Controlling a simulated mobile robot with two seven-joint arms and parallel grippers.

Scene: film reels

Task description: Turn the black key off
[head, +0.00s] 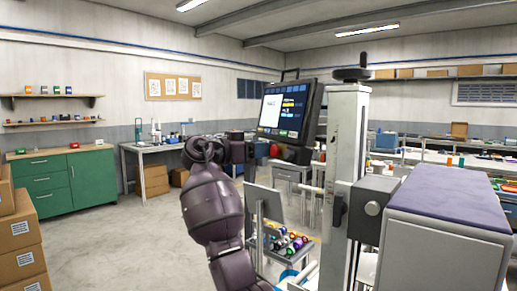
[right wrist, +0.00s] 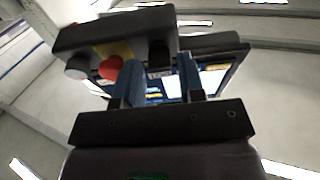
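In the right wrist view a dark control box carries a round black knob (right wrist: 160,53), probably the black key. Its on or off setting is too unclear to read. My right gripper (right wrist: 159,68) has its two fingers wide apart, one to each side of the knob's line, with a gap to each. I cannot tell how far the tips are from the knob in depth. In the head view my right gripper (head: 249,151) is beside the control box under the monitor (head: 284,110); the black key is hidden there. My left gripper is not in view.
A red button (right wrist: 110,67) and a whitish knob (right wrist: 77,68) sit on the same box, left of the black one. A grey upright post (head: 346,140) and a purple-topped machine (head: 450,205) stand right of the arm. Open floor lies to the left.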

